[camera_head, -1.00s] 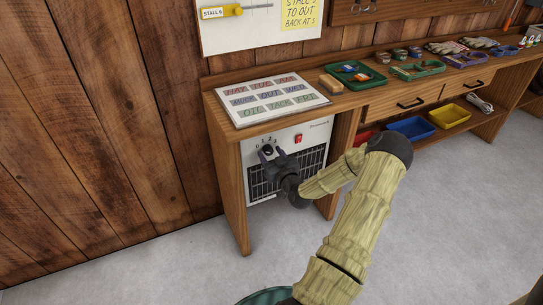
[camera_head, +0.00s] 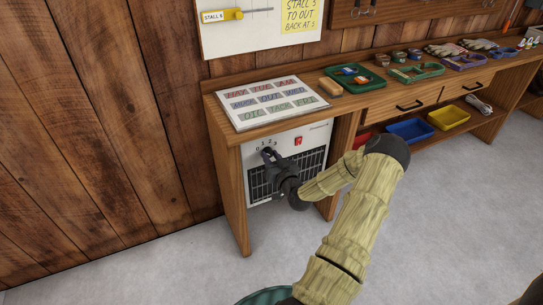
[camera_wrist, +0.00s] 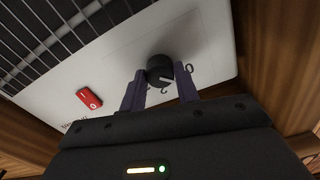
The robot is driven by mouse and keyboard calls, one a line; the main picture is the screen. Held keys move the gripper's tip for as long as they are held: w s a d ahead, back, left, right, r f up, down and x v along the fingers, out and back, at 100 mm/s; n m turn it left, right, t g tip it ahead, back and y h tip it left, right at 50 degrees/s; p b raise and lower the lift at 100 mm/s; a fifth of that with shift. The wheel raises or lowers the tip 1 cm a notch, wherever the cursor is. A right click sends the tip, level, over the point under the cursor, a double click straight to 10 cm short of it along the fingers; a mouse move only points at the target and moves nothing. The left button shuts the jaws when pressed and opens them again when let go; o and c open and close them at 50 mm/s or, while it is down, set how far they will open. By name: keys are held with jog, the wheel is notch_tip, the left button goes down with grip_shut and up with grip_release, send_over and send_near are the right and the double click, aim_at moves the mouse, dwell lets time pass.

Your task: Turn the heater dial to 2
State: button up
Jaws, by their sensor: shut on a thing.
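The heater (camera_head: 313,138) is a white panel with a dark grille under the left end of the bench. Its black dial (camera_wrist: 158,66) sits at the panel's upper left, with 0, 1, 2, 3 printed around it. My gripper (camera_head: 268,153) is at the dial and largely covers it in the head view. In the wrist view my gripper (camera_wrist: 161,76) has its two purple-grey fingers on either side of the dial, shut on it. A pale mark shows on the dial's face between the fingers; I cannot tell exactly which number it points at.
A red switch (camera_head: 298,141) is right of the dial; it also shows in the wrist view (camera_wrist: 89,99). The bench (camera_head: 215,108) overhangs the heater and bears a lettered board (camera_head: 265,103) and a green tray (camera_head: 379,83). Blue and yellow bins stand on the lower shelf.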

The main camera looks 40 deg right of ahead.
jog(key=m+p, duration=0.1)
jog(key=m, duration=0.2)
jog(key=shift+r+m+p, duration=0.1)
jog(key=shift+m+p, duration=0.2)
jog(key=m+p, duration=0.1)
jog(key=m, duration=0.2)
jog(key=shift+m, duration=0.3)
jog(key=m+p, duration=0.1)
jog(key=m, duration=0.5)
jog(key=shift+p, duration=0.35)
jog(key=shift+f, duration=0.2)
jog(key=o, duration=1)
jog(key=p+v, duration=0.2)
jog(key=v, duration=1.5)
jog(key=shift+s+d+p, duration=0.1)
jog(key=shift+s+p, duration=0.15)
jog(key=shift+p, duration=0.15)
